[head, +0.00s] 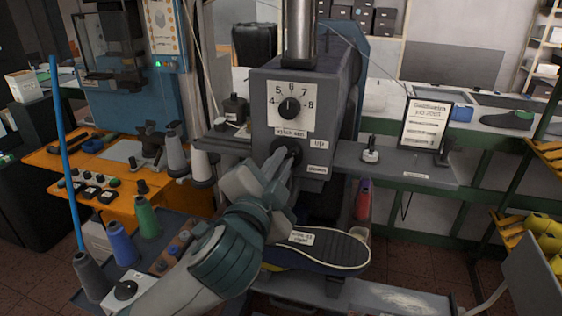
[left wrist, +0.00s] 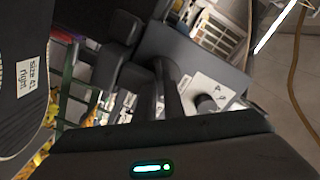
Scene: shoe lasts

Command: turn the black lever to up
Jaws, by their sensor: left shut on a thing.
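The black lever (head: 287,150) is on the front of the grey machine head, just below the numbered dial. Its round hub shows in the head view, and its bar runs down behind my gripper. My left gripper (head: 266,180) is at the lever, shut on it, with the arm coming from the lower left. In the left wrist view the dark lever bar (left wrist: 172,95) stands out from the grey panel beside the finger blocks. The fingers hide part of the lever, so its exact angle is hard to tell. My right gripper is not in view.
The numbered dial (head: 290,106) is just above the lever. A shoe sole (head: 325,249) marked with a size label lies below the machine head. Thread cones stand at the lower left, including a green one (head: 146,218). A framed sign (head: 426,124) stands on the right shelf.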

